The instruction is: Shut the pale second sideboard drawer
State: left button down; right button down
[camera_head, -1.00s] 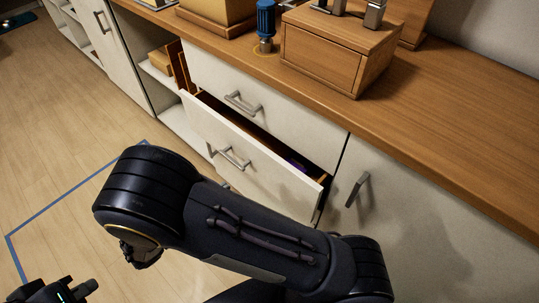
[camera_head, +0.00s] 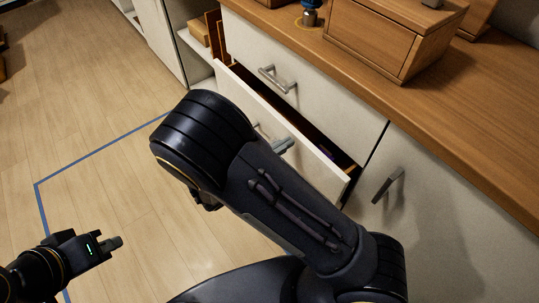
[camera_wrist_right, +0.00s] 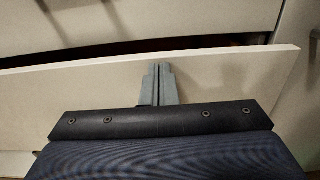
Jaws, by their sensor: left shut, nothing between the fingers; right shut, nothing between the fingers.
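The pale second sideboard drawer (camera_head: 322,172) stands partly open below a closed pale top drawer. A dark gap shows behind its front's upper edge. My right arm hides much of the front and most of its handle. My right gripper (camera_head: 284,146) shows as grey fingertips at the drawer front. In the right wrist view, my shut right fingers (camera_wrist_right: 158,84) reach to just below the top edge of the drawer front (camera_wrist_right: 225,82); I cannot tell whether they touch it. My left gripper (camera_head: 116,242) is shut and empty over the floor at lower left, far from the drawer.
The closed top drawer (camera_head: 310,85) and a door with a handle (camera_head: 388,185) flank the open drawer. A wooden box (camera_head: 390,35) and a blue object (camera_head: 310,12) stand on the wooden top. The floor (camera_head: 100,130) at left is clear, with a blue line.

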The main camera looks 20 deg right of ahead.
aim_at(300, 134)
jog(key=shift+w+d, duration=0.1)
jog(key=shift+d, duration=0.25)
jog(key=p+x, duration=0.2)
jog(key=x, duration=0.3)
jog(key=shift+r, duration=0.15)
jog(key=shift+w+d, duration=0.1)
jog(key=shift+d, duration=0.05)
